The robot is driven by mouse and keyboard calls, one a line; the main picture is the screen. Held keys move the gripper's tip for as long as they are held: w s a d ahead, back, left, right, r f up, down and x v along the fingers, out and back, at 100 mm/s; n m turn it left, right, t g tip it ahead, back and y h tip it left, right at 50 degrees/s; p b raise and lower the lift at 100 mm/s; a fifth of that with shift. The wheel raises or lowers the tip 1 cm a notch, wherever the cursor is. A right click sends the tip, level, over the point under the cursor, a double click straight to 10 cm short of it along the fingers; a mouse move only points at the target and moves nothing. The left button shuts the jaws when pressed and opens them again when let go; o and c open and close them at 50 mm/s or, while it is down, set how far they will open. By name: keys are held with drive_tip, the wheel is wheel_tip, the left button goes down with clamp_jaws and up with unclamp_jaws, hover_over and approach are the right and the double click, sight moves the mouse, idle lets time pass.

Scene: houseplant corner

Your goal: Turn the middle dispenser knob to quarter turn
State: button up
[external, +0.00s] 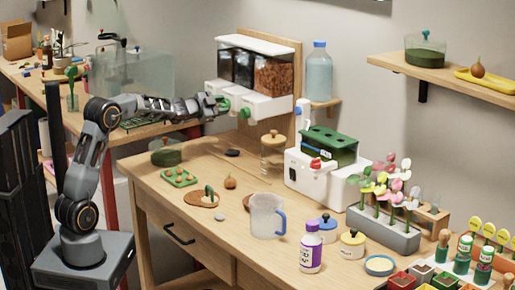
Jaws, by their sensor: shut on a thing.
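The dispenser (268,104) hangs on a wooden back panel, with a white lid, clear bins and white outlets. Two green knobs show on its front. One green knob (223,104) is at the tips of my gripper (217,104), which is shut on it. Another green knob (245,113) stands free to the right. No third knob can be made out, so I cannot tell for certain which is the middle one. The knob's turn angle is too small to read. My arm reaches in from the left, roughly level, and its end partly covers the dispenser's left side.
A blue-capped bottle (319,75) stands on a small shelf right of the dispenser. Below are a glass jar (273,152), a green seed tray (180,178) and a white machine (318,175). A mug (266,216) stands nearer the front. The air just below the gripper looks clear.

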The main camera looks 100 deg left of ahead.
drive_tip(key=shift+f+m+b, duration=0.1)
drive_tip(key=shift+m+b, duration=0.3)
drive_tip(key=shift+m, duration=0.4)
drive_tip(key=o, duration=0.9)
drive_tip(key=shift+s+d, duration=0.1)
drive_tip(key=v, duration=1.3)
drive_tip(key=shift+s+d, duration=0.15)
drive_tip(key=shift+d, duration=0.15)
